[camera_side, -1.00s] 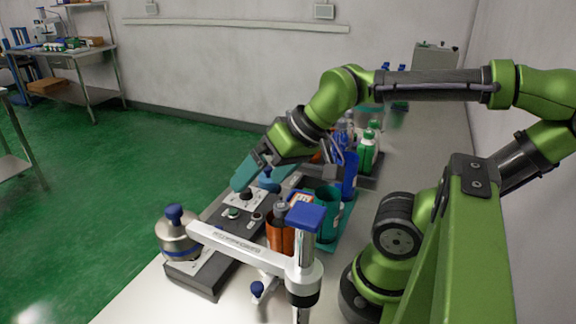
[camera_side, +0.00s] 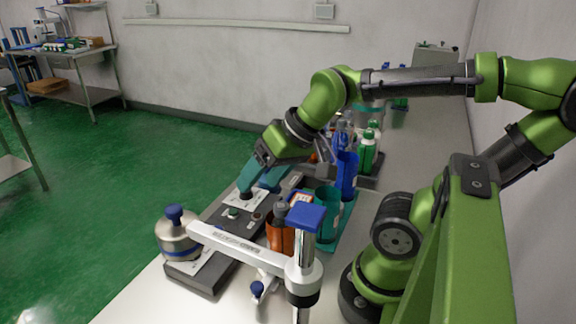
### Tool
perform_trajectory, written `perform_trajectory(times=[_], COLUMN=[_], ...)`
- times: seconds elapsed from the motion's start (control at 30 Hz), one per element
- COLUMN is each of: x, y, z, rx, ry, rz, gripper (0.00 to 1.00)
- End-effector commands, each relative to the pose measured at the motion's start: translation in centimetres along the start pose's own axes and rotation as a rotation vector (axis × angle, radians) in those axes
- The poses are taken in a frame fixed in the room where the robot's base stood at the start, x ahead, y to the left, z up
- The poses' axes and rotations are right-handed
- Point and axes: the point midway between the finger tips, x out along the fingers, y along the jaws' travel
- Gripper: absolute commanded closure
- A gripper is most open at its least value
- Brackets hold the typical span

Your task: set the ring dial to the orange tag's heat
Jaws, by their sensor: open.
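A dark control box (camera_side: 205,275) lies along the bench with white panels on top. A black knob (camera_side: 246,195) stands on its far white panel and looks like the ring dial; its setting is too small to read. My gripper (camera_side: 256,184) has teal fingers that are open, pointing down at this knob. The left finger is at or just behind the knob; I cannot tell whether it touches. An orange-red container (camera_side: 280,236) stands right of the box. A small red-edged tag (camera_side: 301,198) is near it; I cannot make out which tag is orange.
A metal vessel with a blue knob (camera_side: 177,240) sits at the box's near end. A white lever arm on a blue-capped post (camera_side: 306,218) crosses in front. A teal cup (camera_side: 327,215) and blue and green bottles (camera_side: 367,153) stand to the right.

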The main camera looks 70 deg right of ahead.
Motion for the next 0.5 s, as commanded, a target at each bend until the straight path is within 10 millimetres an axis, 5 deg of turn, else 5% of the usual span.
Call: perform_trajectory(times=[0.27, 0.5], x=[3.7, 7.6], y=[3.4, 8.8], z=[-7.7, -14.6], rx=[-0.027, -0.248], ry=[-0.162, -0.371], rz=[0.160, 0.240], gripper=[0.39, 0.39])
